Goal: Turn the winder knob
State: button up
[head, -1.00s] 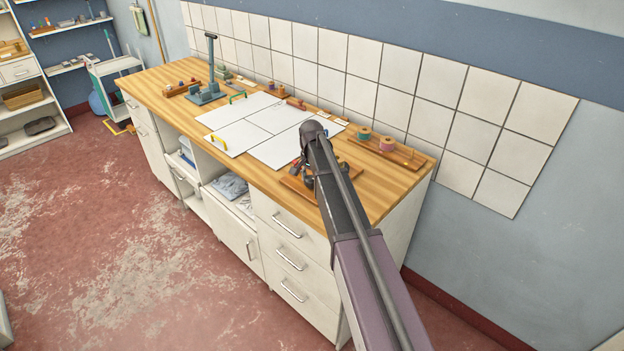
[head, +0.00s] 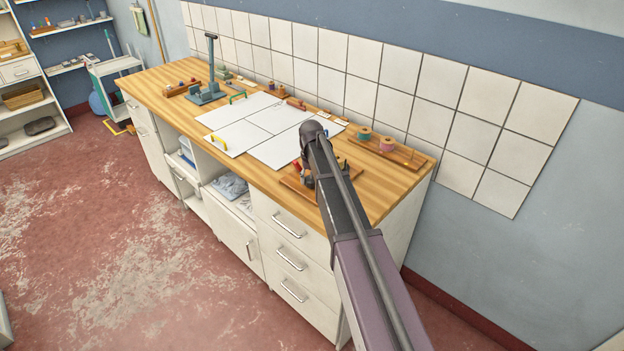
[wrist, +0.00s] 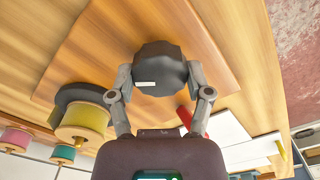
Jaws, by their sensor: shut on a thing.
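The winder knob (wrist: 158,62) is a dark, faceted round knob with a small white mark on its near side in the wrist view. My gripper (wrist: 160,80) has one finger on each side of it and is shut on it. In the head view my arm hides the knob and most of my gripper. The winder's wooden board (head: 292,183) shows beside the arm near the front edge of the worktop. A yellow spool (wrist: 84,120) by a black disc (wrist: 75,95) is left of the knob in the wrist view.
A red part (wrist: 192,122) lies close to my right finger in the wrist view. White panels (head: 275,150) cover the worktop's middle. A spool rack (head: 415,160) stands by the tiled wall. A grey stand (head: 205,96) rises farther back. The wooden front strip is clear.

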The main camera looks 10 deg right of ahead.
jog(key=n, duration=0.5)
jog(key=shift+n, duration=0.3)
jog(key=n, duration=0.5)
jog(key=shift+n, duration=0.4)
jog(key=o, duration=1.1)
jog(key=shift+o, duration=0.2)
